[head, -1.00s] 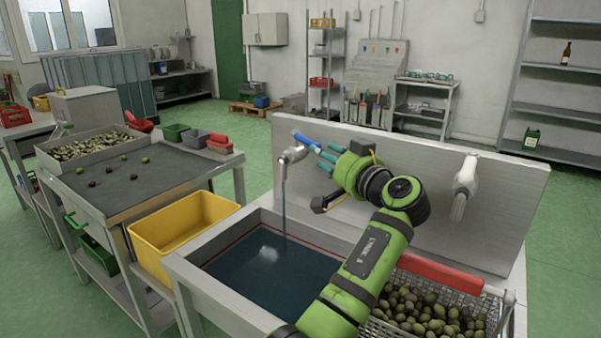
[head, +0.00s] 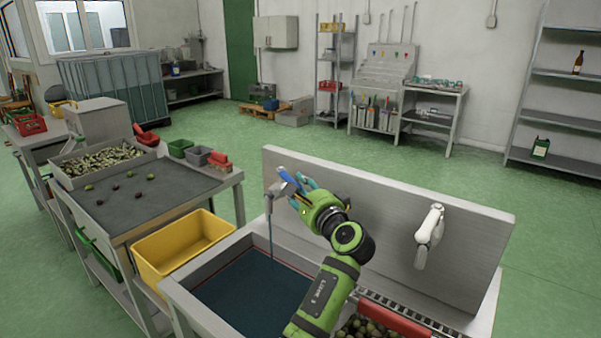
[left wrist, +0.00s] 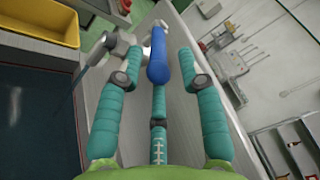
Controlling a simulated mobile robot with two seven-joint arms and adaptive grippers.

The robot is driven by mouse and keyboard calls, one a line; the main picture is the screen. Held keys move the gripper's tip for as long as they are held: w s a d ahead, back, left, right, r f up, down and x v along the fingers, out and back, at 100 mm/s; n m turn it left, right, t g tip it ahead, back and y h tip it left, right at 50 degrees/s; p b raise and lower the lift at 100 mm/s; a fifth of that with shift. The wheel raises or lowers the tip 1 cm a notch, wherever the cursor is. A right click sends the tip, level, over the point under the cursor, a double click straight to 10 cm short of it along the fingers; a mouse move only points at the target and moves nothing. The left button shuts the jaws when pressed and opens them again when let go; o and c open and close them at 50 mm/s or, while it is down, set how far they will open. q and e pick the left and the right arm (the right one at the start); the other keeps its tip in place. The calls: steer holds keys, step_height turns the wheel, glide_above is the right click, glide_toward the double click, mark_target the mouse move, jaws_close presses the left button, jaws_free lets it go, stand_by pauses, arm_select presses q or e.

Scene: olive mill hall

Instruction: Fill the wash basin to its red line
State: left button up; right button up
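The wash basin (head: 200,262) holds dark water (head: 250,292). A thin red line (head: 292,267) runs along its inner wall, close above the water; the exact gap is hard to judge. A grey tap (head: 280,190) on the backboard pours a thin stream (head: 270,240) into the basin. Its blue lever (head: 289,174) also shows in the left wrist view (left wrist: 158,56). My left gripper (head: 300,188) is at the lever, with teal fingers spread around it (left wrist: 157,65). Gaps show beside the lever, so the gripper looks open. My right gripper is out of view.
A white nozzle-like fitting (head: 430,235) hangs on the backboard (head: 385,220). Olives (head: 362,328) lie in a rack at the basin's right, partly behind my arm. A yellow crate (head: 182,248) stands left of the basin, beside the sorting table (head: 150,195).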

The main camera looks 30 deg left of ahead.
mark_target(283, 173)
arm_select(q)
steer(key=p+x, duration=0.1)
steer(key=x, duration=0.5)
steer(key=shift+a, duration=0.2)
jaws_close()
